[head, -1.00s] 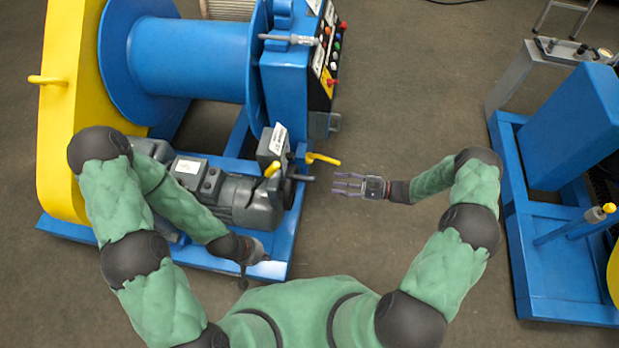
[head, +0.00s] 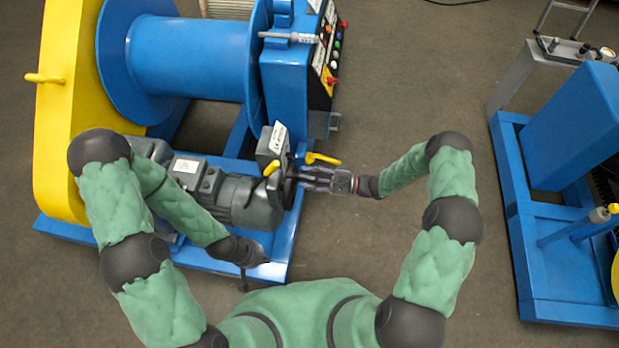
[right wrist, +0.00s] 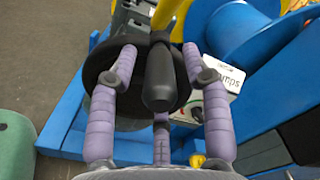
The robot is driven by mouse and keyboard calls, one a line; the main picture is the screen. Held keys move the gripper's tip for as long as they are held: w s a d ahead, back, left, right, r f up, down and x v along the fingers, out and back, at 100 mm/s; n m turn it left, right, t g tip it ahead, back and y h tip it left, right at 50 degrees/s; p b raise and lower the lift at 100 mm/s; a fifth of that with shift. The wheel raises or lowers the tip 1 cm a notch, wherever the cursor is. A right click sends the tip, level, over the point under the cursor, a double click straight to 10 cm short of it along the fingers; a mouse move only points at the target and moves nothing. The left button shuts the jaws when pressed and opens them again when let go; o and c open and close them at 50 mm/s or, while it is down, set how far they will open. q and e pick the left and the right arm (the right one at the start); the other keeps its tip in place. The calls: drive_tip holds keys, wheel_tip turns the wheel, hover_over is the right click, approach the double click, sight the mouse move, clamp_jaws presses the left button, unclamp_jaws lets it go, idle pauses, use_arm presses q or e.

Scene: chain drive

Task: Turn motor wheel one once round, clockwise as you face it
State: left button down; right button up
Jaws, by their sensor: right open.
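The black motor wheel (head: 289,188) stands on the right end of the grey motor, edge-on in the head view. In the right wrist view it is a black disc (right wrist: 136,90) with a black crank handle (right wrist: 160,86) pointing toward the camera. My right gripper (head: 308,178) is at the wheel. In the right wrist view its purple fingers (right wrist: 158,75) are spread on both sides of the handle, with a third finger below. It is open; I cannot tell whether any finger touches. My left gripper (head: 244,279) hangs low near the blue frame's front edge, away from the wheel; its fingers are barely visible.
Yellow levers (head: 322,158) stick out just above the wheel. The grey motor (head: 235,198) sits on the blue frame (head: 278,243). A control panel (head: 328,50) with buttons is behind. The floor to the right is clear up to another blue machine (head: 550,270).

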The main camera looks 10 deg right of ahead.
sight(296, 166)
clamp_jaws()
drive_tip(key=shift+w, duration=0.1)
drive_tip(key=shift+w+d+f+m+b, duration=0.1)
drive_tip(key=shift+w+d+m+b, duration=0.1)
drive_tip(key=shift+w+m, duration=0.3)
drive_tip(key=shift+w+d+f+m+b, duration=0.15)
drive_tip(key=shift+w+m, duration=0.1)
drive_tip(key=shift+m, duration=0.35)
drive_tip(key=m, duration=0.1)
drive_tip(key=w+m+b, duration=0.1)
drive_tip(key=w+m, duration=0.1)
drive_tip(key=shift+d+f, duration=0.25)
drive_tip(key=shift+f, duration=0.1)
drive_tip(key=shift+w+d+f+b, duration=0.15)
drive_tip(key=shift+w+b, duration=0.2)
drive_tip(key=shift+b, duration=0.1)
drive_tip(key=shift+w, duration=0.1)
